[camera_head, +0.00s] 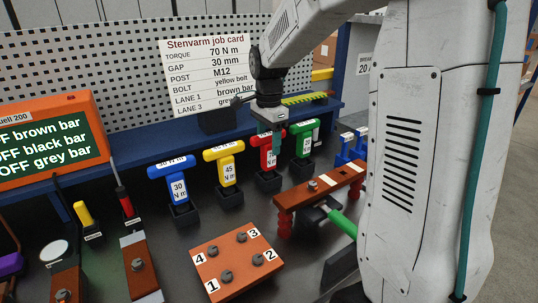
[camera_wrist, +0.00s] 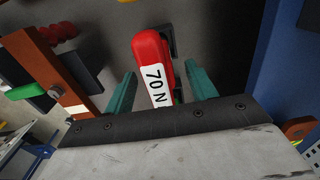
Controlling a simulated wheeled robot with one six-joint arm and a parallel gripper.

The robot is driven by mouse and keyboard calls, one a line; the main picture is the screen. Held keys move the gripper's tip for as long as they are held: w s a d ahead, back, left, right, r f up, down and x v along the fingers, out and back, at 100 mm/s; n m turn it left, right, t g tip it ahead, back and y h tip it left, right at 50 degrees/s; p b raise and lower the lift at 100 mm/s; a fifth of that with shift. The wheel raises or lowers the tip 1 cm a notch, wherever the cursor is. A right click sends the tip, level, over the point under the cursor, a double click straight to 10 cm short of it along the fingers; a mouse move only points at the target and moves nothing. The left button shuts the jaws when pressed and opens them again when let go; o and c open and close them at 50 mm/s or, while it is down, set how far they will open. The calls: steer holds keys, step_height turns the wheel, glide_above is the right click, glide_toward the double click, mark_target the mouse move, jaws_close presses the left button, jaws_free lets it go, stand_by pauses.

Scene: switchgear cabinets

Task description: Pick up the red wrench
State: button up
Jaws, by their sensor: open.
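The red wrench (camera_head: 265,158) is a T-handled tool standing upright in a dark holder, between the yellow and green wrenches. In the head view my gripper (camera_head: 274,142) is over it and hides part of its top. In the wrist view the red wrench (camera_wrist: 150,48) lies between the two teal fingers of my gripper (camera_wrist: 161,70), and its white label reads "70 N". The fingers are apart, one on each side of the red handle, with dark gaps visible. The wrench still stands in its holder.
A blue wrench (camera_head: 171,172) and a yellow wrench (camera_head: 227,165) stand left of the red one; a green wrench (camera_head: 304,140) stands close on its right. A brown bar on red posts (camera_head: 320,186) and a numbered brown block (camera_head: 238,264) are nearer. A perforated panel (camera_head: 130,55) rises behind.

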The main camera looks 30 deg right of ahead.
steer(key=shift+f, duration=0.7)
jaws_close()
steer(key=shift+r, duration=0.1)
